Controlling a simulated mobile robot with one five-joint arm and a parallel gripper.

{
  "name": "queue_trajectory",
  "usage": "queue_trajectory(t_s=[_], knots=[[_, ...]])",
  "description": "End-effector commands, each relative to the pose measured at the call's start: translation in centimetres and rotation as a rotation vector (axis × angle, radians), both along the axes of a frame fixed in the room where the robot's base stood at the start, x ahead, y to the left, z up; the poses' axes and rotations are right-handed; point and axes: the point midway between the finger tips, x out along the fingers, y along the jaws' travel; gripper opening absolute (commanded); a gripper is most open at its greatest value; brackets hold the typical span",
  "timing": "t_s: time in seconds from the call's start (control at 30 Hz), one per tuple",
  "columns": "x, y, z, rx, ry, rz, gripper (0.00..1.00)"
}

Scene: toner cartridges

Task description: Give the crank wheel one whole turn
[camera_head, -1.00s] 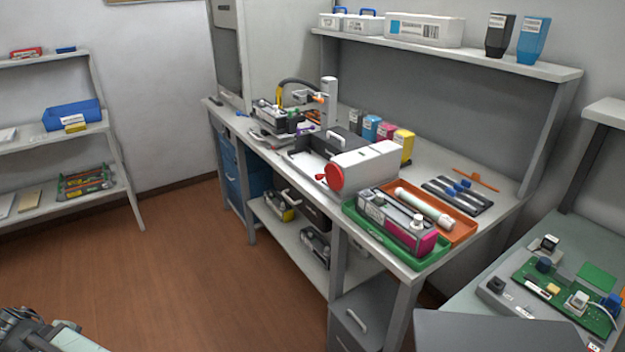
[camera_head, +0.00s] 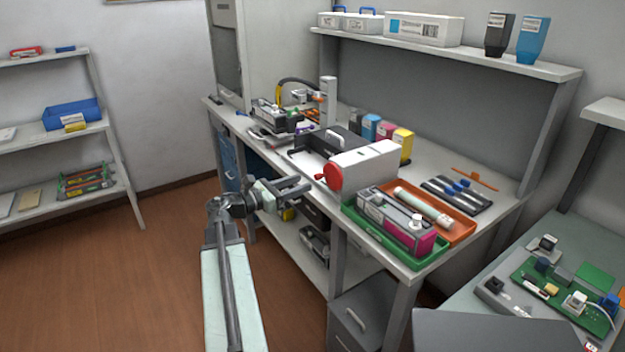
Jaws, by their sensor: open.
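The red crank wheel (camera_head: 333,177) sits on the front-left end of a white machine (camera_head: 365,165) on the workbench. A small red handle knob shows at the wheel's left side. My gripper (camera_head: 305,184) is open and empty, left of the wheel and just off the bench's front edge. Its fingers point right toward the wheel, and a gap shows between them and it in the picture. My arm reaches up from the bottom of the view.
A green tray (camera_head: 372,232) with a magenta-ended cartridge (camera_head: 425,242) and an orange tray (camera_head: 462,228) stand right of the machine. Toner bottles (camera_head: 385,132) stand behind it. A lower shelf (camera_head: 285,235) holds more cartridges. Open floor lies to the left.

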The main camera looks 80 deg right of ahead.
Motion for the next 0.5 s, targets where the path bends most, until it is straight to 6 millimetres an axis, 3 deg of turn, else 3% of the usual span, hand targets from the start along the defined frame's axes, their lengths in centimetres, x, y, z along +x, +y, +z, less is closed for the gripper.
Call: queue_trajectory(t_s=[0.23, 0.5], knots=[[-3.1, -3.0, 0.0, -0.001, -0.002, -0.003, 0.44], [-3.9, -3.6, 0.0, 0.000, -0.003, 0.000, 0.44]])
